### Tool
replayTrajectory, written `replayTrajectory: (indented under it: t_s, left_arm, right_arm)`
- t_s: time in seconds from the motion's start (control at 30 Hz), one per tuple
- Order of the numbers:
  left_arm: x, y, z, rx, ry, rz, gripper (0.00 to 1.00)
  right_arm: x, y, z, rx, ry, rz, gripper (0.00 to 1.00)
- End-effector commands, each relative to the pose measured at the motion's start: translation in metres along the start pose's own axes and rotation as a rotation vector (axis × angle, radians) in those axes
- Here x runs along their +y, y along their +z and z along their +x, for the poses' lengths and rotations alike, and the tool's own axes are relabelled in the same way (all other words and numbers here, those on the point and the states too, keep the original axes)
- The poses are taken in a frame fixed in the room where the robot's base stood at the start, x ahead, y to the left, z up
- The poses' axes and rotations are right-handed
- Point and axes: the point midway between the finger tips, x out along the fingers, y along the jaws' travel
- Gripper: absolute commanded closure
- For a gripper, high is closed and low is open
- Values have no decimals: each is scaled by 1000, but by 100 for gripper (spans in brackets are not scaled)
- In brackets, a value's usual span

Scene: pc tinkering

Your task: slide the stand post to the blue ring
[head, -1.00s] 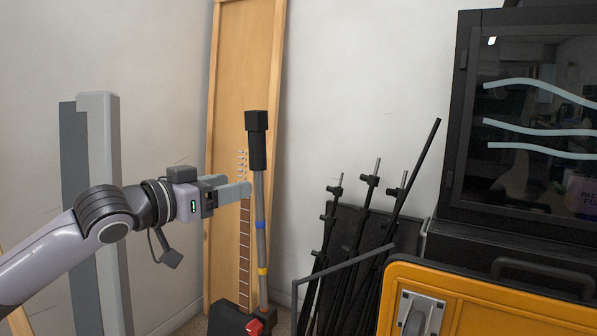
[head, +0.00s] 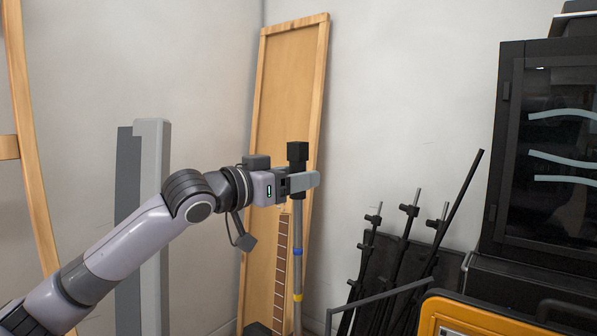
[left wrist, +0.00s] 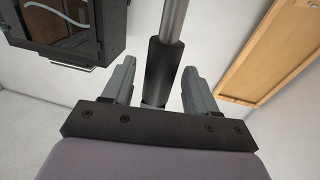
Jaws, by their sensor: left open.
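The stand post is a thin grey tube (head: 298,225) standing nearly upright, with a black top block (head: 298,152) and a black sleeve below it. A blue ring (head: 298,252) sits around the tube well below my gripper, and a yellow ring (head: 298,298) is lower. My left gripper (head: 308,181) is open at the black sleeve, hiding part of it in the head view. In the left wrist view, the black sleeve (left wrist: 163,65) lies between my two open fingers (left wrist: 158,87), with gaps on both sides. My right gripper is not in view.
A wooden framed panel (head: 290,75) leans on the wall behind the post. Several black stands (head: 395,255) lean to the right. A dark cabinet (head: 512,160) and an orange case (head: 455,315) are at the right. A grey column (head: 152,225) stands behind my arm.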

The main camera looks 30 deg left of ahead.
Motion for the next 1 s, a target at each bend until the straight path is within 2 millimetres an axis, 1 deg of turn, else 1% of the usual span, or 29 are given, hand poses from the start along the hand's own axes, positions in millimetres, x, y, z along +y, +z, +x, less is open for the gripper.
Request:
replayTrajectory:
  t_s: [0.1,0.2,0.47,0.5,0.57,0.6,0.63,0.67,0.77,0.87,0.97,1.0]
  left_arm:
    - [1,-1,8,1,1,-1,42]
    - [1,0,11,0,1,0,42]
    - [0,0,11,0,1,1,42]
    - [0,0,11,0,1,1,55]
    - [0,0,11,0,1,1,74]
    - [0,0,11,0,1,1,88]
    - [0,0,11,0,1,1,97]
    - [0,0,11,0,1,1,100]
    - [0,1,11,0,1,1,100]
    - [1,7,11,-1,1,1,100]
    - [1,20,11,-1,1,1,100]
    - [1,28,11,-1,1,1,100]
  right_arm:
    - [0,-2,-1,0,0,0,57]
    - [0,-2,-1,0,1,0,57]
    - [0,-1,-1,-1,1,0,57]
    - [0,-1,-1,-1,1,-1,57]
    - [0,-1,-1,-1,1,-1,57]
    - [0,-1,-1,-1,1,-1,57]
    - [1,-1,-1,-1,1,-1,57]
    - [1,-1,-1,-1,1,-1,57]
    - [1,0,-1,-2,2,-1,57]
    - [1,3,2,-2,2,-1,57]
    - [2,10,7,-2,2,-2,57]
    - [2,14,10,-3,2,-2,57]
